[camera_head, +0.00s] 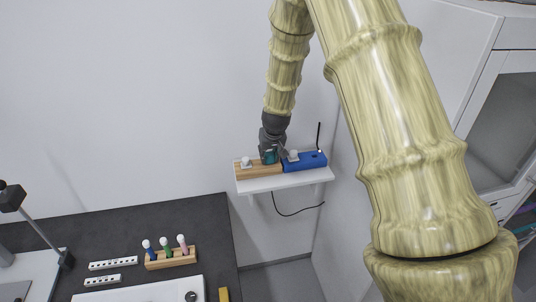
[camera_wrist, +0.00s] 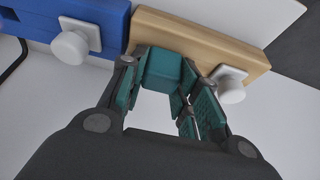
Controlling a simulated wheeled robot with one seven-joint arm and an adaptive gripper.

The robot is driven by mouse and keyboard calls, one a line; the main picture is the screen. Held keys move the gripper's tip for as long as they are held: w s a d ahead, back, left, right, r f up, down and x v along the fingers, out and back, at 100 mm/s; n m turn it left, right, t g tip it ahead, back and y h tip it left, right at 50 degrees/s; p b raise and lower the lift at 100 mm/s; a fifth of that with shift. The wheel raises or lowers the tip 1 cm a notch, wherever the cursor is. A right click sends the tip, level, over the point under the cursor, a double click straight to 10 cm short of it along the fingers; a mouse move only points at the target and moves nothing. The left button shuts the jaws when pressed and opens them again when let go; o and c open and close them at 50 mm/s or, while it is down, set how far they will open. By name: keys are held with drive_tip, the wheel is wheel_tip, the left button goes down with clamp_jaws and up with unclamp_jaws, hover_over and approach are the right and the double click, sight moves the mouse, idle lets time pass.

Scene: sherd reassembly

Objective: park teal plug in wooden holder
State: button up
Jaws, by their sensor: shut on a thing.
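My gripper (camera_head: 269,156) is at the small white wall shelf, over the wooden holder (camera_head: 257,170). In the wrist view my gripper (camera_wrist: 163,88) is shut on the teal plug (camera_wrist: 163,68), which sits between the two fingers. The plug is at the wooden holder (camera_wrist: 190,38), close to its middle; whether it is seated in a hole or only touching cannot be told. A white plug (camera_head: 246,163) with a square plate and round knob is on the holder beside my gripper, and it also shows in the wrist view (camera_wrist: 230,88).
A blue block (camera_head: 305,162) stands beside the holder on the shelf (camera_head: 285,182), with another white plug (camera_wrist: 70,42) and a black antenna. A dark table (camera_head: 205,215) below carries a wooden rack (camera_head: 171,259) with several coloured pegs and white strips. My arm crosses the right side.

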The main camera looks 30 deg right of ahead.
drive_tip(key=shift+f, duration=0.15)
drive_tip(key=o, duration=1.1)
drive_tip(key=o, duration=0.4)
drive_tip(key=shift+r+p, duration=2.7)
drive_tip(key=shift+r, duration=1.35)
